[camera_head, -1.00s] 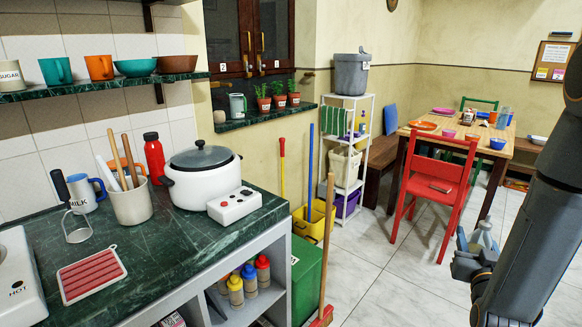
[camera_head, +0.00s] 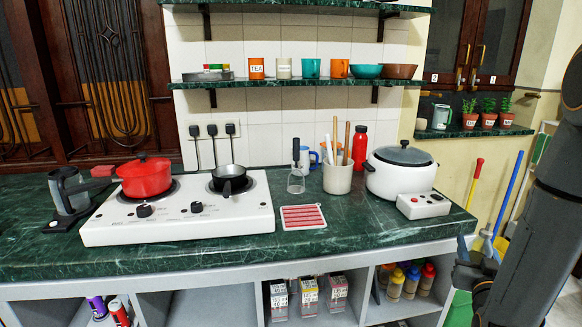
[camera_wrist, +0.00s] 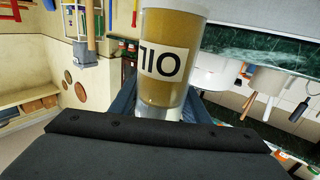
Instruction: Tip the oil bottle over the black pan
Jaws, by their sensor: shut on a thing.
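The black pan (camera_head: 229,176) sits on the right burner of the white stove (camera_head: 178,210), its handle pointing toward me. My gripper (camera_head: 474,268) is at the right edge of the head view, low beside the counter's right end and well away from the pan. In the wrist view my gripper (camera_wrist: 160,110) is shut on the oil bottle (camera_wrist: 166,62), a clear bottle of yellow-brown oil with an "OIL" label. In the head view a small greyish part of the bottle (camera_head: 485,242) shows above my gripper.
A red pot (camera_head: 145,177) stands on the left burner. A utensil holder (camera_head: 337,177), a white rice cooker (camera_head: 400,178) and a red striped mat (camera_head: 302,217) are right of the stove. A shelf (camera_head: 300,81) hangs above the counter.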

